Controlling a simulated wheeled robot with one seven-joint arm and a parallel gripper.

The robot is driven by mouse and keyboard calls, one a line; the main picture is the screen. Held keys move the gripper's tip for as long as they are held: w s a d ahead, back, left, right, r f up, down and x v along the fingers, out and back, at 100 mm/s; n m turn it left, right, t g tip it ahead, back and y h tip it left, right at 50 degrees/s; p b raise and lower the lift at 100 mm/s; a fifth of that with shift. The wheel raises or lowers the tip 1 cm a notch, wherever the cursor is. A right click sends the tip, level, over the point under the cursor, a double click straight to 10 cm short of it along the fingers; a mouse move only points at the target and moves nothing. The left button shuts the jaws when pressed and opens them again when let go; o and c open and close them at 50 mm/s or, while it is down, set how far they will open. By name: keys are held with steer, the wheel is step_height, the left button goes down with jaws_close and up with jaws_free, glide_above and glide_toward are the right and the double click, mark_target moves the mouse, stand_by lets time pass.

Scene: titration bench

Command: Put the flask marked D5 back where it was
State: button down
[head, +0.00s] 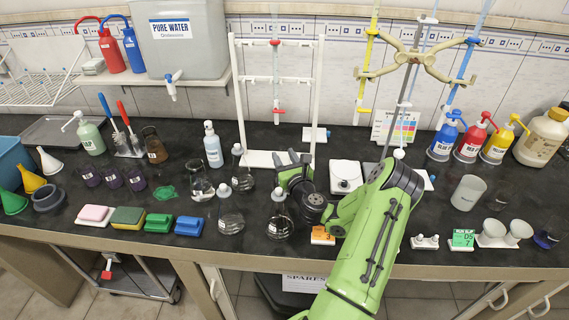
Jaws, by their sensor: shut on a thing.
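My gripper (293,160) is at the middle of the bench, in front of the white burette stand. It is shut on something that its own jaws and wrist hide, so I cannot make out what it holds.
Small white cups (492,232) stand right of the green card. A white stirrer plate (345,176) lies right of my gripper. Colored sponges (128,217) line the front left. Pump bottles (470,140) stand at right.

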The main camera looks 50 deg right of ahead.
steer(key=c, duration=0.6)
jaws_free()
steer(key=shift+f, duration=0.1)
steer(key=shift+s, duration=0.15)
steer(key=p+v, duration=0.3)
steer(key=v, duration=0.3)
steer(key=p+v, duration=0.3)
steer(key=v, duration=0.2)
steer(key=shift+s+a+r, duration=0.25)
steer(key=shift+a, duration=0.05)
